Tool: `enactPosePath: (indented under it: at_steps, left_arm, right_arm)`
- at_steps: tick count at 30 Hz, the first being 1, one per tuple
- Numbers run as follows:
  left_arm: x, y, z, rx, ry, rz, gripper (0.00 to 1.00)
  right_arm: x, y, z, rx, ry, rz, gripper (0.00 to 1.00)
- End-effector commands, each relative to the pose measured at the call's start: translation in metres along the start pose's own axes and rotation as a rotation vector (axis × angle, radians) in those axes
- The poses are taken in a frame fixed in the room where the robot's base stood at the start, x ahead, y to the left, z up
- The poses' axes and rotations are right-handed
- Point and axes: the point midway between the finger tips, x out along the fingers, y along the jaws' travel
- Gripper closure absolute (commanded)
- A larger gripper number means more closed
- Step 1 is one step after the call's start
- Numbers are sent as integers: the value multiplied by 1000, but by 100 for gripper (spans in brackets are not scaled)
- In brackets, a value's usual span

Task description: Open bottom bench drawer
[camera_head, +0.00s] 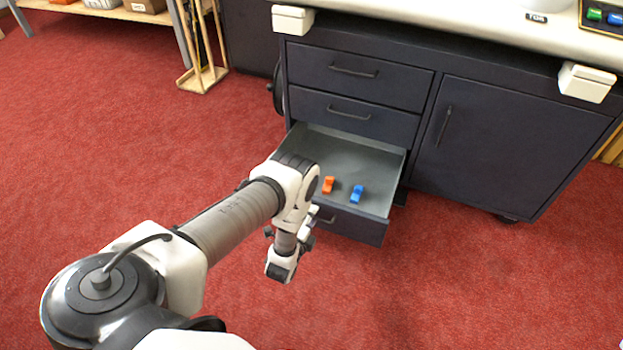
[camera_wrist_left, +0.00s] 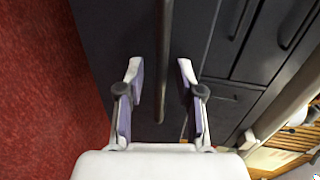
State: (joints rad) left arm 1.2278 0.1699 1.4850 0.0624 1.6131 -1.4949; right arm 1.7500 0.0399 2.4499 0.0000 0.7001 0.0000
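The bottom bench drawer (camera_head: 345,160) is pulled out from the dark cabinet, with its grey inside showing. Its handle (camera_head: 326,220) shows partly on the front face, behind my left gripper (camera_head: 309,228). The gripper is close in front of the drawer front. In the left wrist view, the two fingers (camera_wrist_left: 160,85) stand apart, with a long dark bar or edge in line between them and gaps on both sides. My right gripper is not in view.
An orange item (camera_head: 328,185) and a blue item (camera_head: 357,193) lie in the drawer. Two shut drawers (camera_head: 350,90) are above it and a shut cabinet door (camera_head: 490,145) is to the right. Red carpet (camera_head: 450,290) in front is clear.

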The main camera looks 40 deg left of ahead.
Motion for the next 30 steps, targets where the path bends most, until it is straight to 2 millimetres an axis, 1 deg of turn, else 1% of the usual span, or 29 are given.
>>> enactPosePath:
  at_steps: [5, 8, 11, 18, 21, 25, 30]
  left_arm:
    - [-1, 0, 0, 0, 0, 0, 64]
    - [-9, 1, 0, 0, 0, 3, 64]
    - [-27, 1, 0, 1, 0, 5, 64]
    - [-89, 2, 0, 1, 0, 5, 64]
    - [-108, 1, 0, 0, 1, 4, 64]
    - [-120, 1, 0, 1, 0, 2, 64]
    - [-121, 0, 0, 0, 0, 0, 64]
  right_arm:
    - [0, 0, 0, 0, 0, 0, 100]
    - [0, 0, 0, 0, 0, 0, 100]
    - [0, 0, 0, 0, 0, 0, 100]
    - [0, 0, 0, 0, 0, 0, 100]
    - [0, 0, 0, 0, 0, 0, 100]
    - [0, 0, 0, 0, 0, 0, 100]
    - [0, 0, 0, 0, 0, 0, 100]
